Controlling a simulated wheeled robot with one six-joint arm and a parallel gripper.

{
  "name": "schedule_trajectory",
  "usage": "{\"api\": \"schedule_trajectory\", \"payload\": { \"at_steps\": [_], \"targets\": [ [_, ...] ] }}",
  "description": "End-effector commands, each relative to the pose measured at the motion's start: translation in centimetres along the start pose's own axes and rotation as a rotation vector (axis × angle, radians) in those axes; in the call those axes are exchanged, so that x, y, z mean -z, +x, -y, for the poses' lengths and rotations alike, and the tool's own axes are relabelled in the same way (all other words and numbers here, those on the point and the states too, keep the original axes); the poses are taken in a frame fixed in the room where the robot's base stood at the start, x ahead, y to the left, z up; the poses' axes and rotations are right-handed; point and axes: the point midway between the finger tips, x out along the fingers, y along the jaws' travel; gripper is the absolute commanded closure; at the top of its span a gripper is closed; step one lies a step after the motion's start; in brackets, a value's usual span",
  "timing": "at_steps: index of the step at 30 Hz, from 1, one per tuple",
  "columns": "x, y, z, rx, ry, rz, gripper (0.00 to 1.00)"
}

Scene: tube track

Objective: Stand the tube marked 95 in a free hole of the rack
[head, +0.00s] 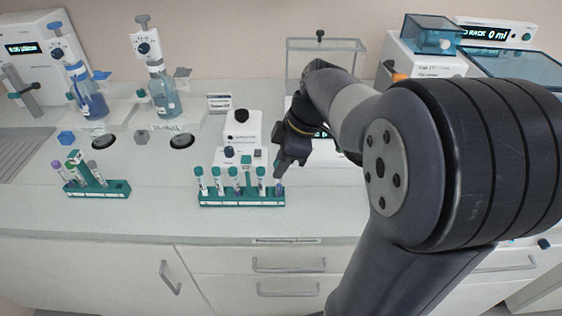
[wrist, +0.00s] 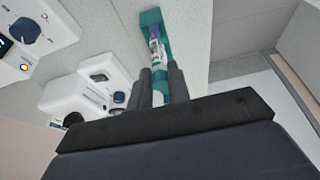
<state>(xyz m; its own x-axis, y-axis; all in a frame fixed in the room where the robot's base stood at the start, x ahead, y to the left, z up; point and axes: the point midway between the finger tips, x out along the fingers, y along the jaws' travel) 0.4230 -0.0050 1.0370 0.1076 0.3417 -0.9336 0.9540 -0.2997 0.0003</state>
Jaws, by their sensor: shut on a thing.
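My gripper (head: 279,172) points down at the right end of the nearer green rack (head: 240,204). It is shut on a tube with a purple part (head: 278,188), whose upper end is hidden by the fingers. The tube's lower end is at the rack's last place on the right; I cannot tell whether it is seated in a hole. Several teal-capped tubes (head: 216,180) stand in the same rack. In the wrist view, the fingers (wrist: 161,88) flank the line of tubes and the rack's end (wrist: 150,17) shows beyond. No number is readable.
A second green rack (head: 112,189) with a few tubes stands at the left. Behind the nearer rack is a white device (head: 240,130). Two bottle dispensers (head: 165,95) stand farther back, and a clear-walled balance (head: 325,55) is behind my arm. The counter between the racks is clear.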

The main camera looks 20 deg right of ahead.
Motion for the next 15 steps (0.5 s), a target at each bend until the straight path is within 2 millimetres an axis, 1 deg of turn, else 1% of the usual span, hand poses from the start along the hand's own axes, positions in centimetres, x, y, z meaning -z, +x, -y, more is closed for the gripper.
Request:
{"api": "schedule_trajectory", "payload": {
  "at_steps": [2,9,10,15],
  "targets": [
    [-0.09,0.25,0.0,0.0,0.0,0.0,0.95],
    [-0.08,0.21,0.0,0.0,0.0,0.0,0.95],
    [-0.08,0.2,0.0,0.0,0.0,0.0,0.81],
    [-0.08,0.2,0.0,0.0,0.0,0.0,0.68]
  ]
}}
